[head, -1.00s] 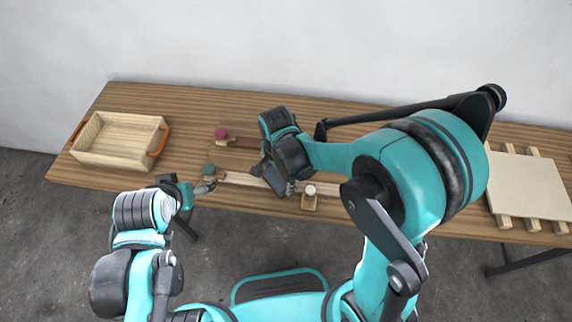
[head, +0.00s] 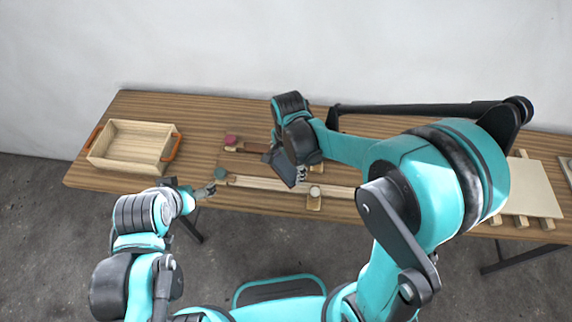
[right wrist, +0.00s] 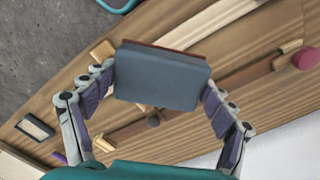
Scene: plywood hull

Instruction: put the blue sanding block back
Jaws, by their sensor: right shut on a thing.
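The blue sanding block is a flat slate-blue slab (right wrist: 162,76) with a thin reddish-brown layer along one edge. My right gripper (right wrist: 160,90) is shut on it, one finger against each end, in the right wrist view. In the head view, the block (head: 284,168) hangs tilted below my right gripper (head: 293,172), over the wooden strips on the table; its height above them is hard to judge. My left gripper (head: 207,191) is small at the table's front edge, near a green knob (head: 220,174); its opening is unclear.
A wooden tray (head: 130,163) with orange handles stands at the table's left. A red knob (head: 231,140) sits on a brown strip. A pale panel (head: 535,187) rests on slats at right. A dark framed pad (right wrist: 35,127) lies beyond.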

